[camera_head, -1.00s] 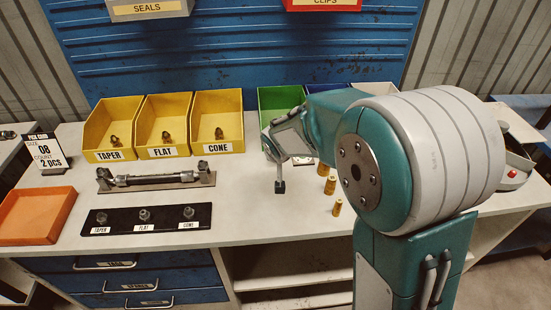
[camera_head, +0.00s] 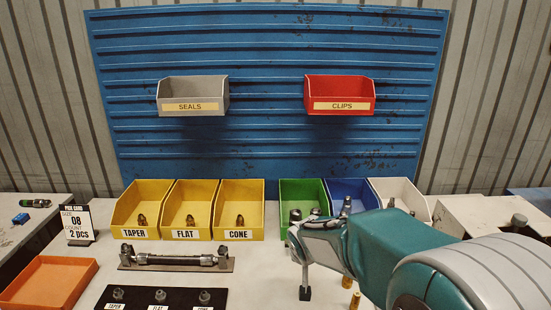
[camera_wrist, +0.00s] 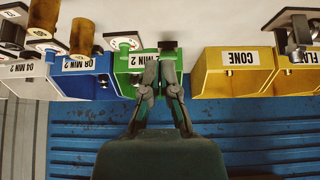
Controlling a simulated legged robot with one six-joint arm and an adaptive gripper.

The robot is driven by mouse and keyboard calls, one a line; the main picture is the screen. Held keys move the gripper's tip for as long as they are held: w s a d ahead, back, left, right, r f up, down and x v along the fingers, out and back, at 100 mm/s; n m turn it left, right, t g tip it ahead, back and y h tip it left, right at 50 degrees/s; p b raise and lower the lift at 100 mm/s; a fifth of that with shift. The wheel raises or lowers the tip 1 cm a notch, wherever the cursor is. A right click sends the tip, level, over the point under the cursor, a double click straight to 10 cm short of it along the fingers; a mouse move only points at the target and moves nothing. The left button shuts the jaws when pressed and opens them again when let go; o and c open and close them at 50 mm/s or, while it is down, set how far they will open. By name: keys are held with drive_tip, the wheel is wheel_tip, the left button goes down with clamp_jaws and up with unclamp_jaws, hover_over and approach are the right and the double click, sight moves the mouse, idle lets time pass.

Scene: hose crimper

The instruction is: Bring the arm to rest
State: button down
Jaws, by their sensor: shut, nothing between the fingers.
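My gripper (camera_head: 301,240) hangs over the bench in front of the green bin (camera_head: 303,187), at the left end of my teal and white arm. In the wrist view my gripper (camera_wrist: 161,82) has its two fingers close together, shut and empty, with the green bin (camera_wrist: 128,85) behind them. A small black block shows just past the fingertips in the wrist view; I cannot tell what it belongs to. My arm hides part of the bench at the right.
Yellow bins TAPER (camera_head: 139,218), FLAT (camera_head: 190,220) and CONE (camera_head: 239,219) stand left of my gripper. Blue (camera_head: 352,190) and white (camera_head: 400,190) bins stand to the right. A hose fixture (camera_head: 176,262), black mat (camera_head: 180,299) and orange tray (camera_head: 48,284) lie at left.

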drive_tip(key=s+d+r, duration=0.6)
drive_tip(key=s+r, duration=0.3)
drive_tip(key=s, duration=0.4)
drive_tip(key=s+d+r+g, duration=0.1)
drive_tip(key=s, duration=1.3)
drive_tip(key=shift+s+d, duration=0.3)
drive_tip(key=shift+s, duration=0.05)
drive_tip(key=shift+r, duration=0.1)
